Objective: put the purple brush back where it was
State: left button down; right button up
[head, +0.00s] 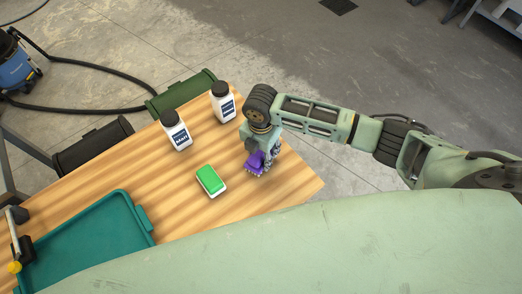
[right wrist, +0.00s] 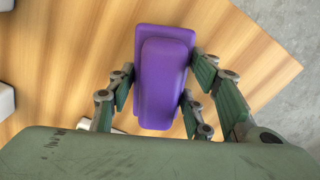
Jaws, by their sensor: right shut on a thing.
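The purple brush (head: 255,163) is at the right end of the wooden table (head: 284,187), below my right gripper (head: 262,165). In the right wrist view the purple brush (right wrist: 165,75) lies between the fingers of my right gripper (right wrist: 160,90), which is shut on it. Pale bristles show at its lower edge in the head view. I cannot tell whether the brush touches the table or hangs just above it. My left gripper is not in view.
A green-topped brush or sponge (head: 210,180) lies left of the purple brush. Two white bottles (head: 176,131) (head: 222,103) stand near the far edge. A teal tray (head: 146,222) is at the left. Bare wood lies between these things.

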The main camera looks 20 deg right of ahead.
jog(key=o, duration=0.6)
jog(key=shift+f, duration=0.15)
jog(key=o, duration=0.5)
jog(key=shift+r, duration=0.3)
notch_tip(320, 180, up, 12)
jog(key=shift+b, duration=0.45)
jog(key=shift+f, duration=0.15)
